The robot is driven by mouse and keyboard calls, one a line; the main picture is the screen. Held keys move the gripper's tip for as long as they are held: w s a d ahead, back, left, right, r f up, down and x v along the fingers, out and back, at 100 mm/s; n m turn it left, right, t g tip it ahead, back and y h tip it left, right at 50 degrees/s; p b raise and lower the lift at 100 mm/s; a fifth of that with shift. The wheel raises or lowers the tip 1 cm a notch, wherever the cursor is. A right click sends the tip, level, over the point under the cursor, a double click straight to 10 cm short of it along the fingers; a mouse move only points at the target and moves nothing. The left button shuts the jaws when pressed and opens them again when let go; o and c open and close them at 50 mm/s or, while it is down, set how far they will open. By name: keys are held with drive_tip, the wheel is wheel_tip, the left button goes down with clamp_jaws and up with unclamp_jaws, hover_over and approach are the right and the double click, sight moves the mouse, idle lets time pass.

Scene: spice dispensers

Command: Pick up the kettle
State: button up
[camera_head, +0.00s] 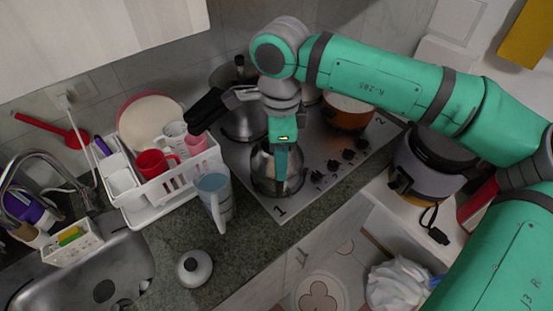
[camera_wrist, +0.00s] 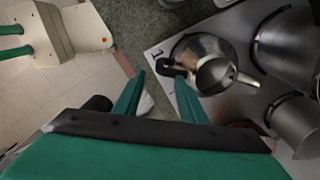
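The kettle (camera_head: 268,176) is shiny metal and stands on the front left of the stovetop. In the wrist view the kettle (camera_wrist: 205,48) lies beyond the fingers, to the upper right, with its black handle (camera_wrist: 170,68) toward my gripper. My gripper (camera_head: 281,178) is in front of the kettle in the head view and hides part of it. In the wrist view my gripper (camera_wrist: 158,82) is open, with a gap between its two teal fingers. The handle is near the right fingertip; I cannot tell whether they touch. Nothing is held.
Metal pots (camera_wrist: 287,48) stand beside the kettle, and an orange-brown pot (camera_head: 346,112) is at the back of the stovetop (camera_head: 310,190). A blue-grey pitcher (camera_head: 214,190) and white dish rack (camera_head: 165,190) are to the left.

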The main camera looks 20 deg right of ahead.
sight(279, 183)
wheel_tip(279, 183, down, 9)
drive_tip(key=shift+f, duration=0.2)
idle(0.3)
clamp_jaws()
drive_tip(key=shift+r, duration=0.1)
idle(1.3)
